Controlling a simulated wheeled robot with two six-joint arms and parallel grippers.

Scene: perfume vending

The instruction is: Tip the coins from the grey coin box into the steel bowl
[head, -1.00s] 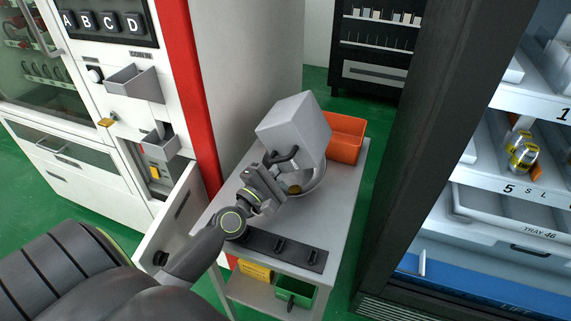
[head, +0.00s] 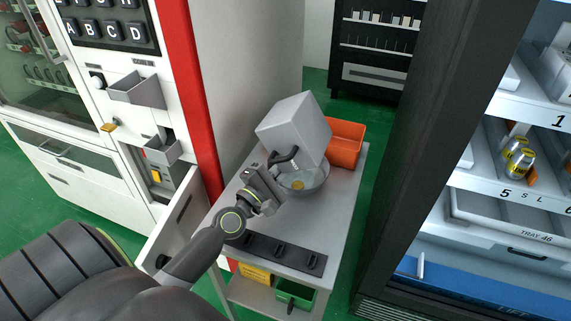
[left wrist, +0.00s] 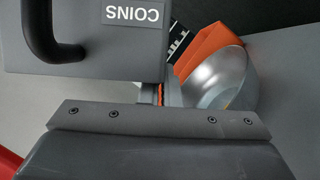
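The grey coin box (head: 292,126) is held steeply tilted above the steel bowl (head: 318,187) on the grey cart. Its dark handle (head: 284,158) faces my left gripper (head: 266,190), whose fingers look closed around the handle's lower end, though the grip itself is partly hidden. A gold coin or small pile of coins (head: 298,184) shows inside the bowl. In the left wrist view the box (left wrist: 120,45) shows upside-down "COINS" lettering, the handle (left wrist: 45,35) is at upper left, and the bowl (left wrist: 215,75) is beside the box. The box's inside is hidden. My right gripper is out of view.
An orange bin (head: 345,143) stands behind the bowl on the cart (head: 325,222). A dark strip with hooks (head: 270,252) lies along the cart's front. The white vending machine with a red edge (head: 185,90) is left, and a dark-framed cabinet (head: 440,120) is right.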

